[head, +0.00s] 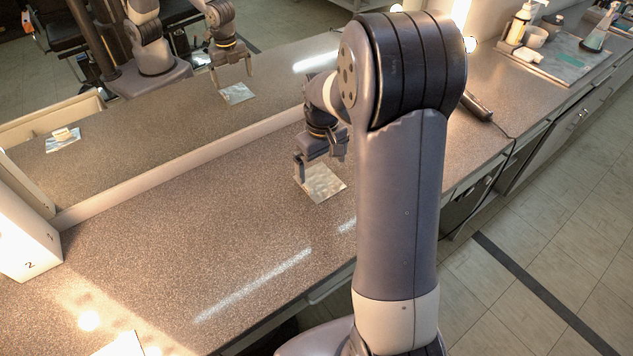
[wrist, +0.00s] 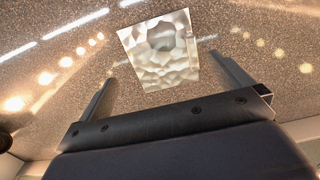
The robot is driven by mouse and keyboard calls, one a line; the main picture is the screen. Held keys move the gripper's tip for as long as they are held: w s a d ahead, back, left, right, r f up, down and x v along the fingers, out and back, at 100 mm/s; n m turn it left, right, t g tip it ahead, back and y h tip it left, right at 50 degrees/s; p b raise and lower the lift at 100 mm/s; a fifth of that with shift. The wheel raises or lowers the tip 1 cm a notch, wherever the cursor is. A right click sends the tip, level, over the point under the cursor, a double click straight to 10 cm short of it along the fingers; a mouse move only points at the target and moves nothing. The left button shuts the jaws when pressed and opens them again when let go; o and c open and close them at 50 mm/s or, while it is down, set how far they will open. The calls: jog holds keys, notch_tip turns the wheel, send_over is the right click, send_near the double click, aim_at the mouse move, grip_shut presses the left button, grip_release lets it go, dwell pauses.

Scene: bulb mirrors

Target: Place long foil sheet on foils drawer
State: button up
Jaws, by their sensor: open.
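A crinkled silver foil sheet (head: 324,184) lies flat on the speckled counter below my gripper (head: 319,168). The foil sheet (wrist: 160,51) also shows in the wrist view, ahead of and between the two fingers of my gripper (wrist: 161,68). My gripper is open, pointing down, with nothing held between its fingers. Whether the fingertips touch the counter is unclear. No open foils drawer can be made out for certain. A white box marked 2 (head: 27,238) stands at the left edge, partly cut off.
A long mirror (head: 150,105) runs along the back of the counter (head: 190,240). A pale, bright item (head: 121,345) is cut off at the lower left. A dark corded tool (head: 478,105) and a tray with bottles (head: 565,65) are on the right. The left-middle counter is clear.

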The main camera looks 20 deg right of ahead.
aim_at(319, 181)
jog(key=f, duration=0.4)
jog(key=shift+w+a+f, duration=0.1)
jog(key=shift+w+a, duration=0.1)
jog(key=shift+c, duration=0.3)
jog(key=c, duration=0.8)
notch_tip(319, 181, up, 10)
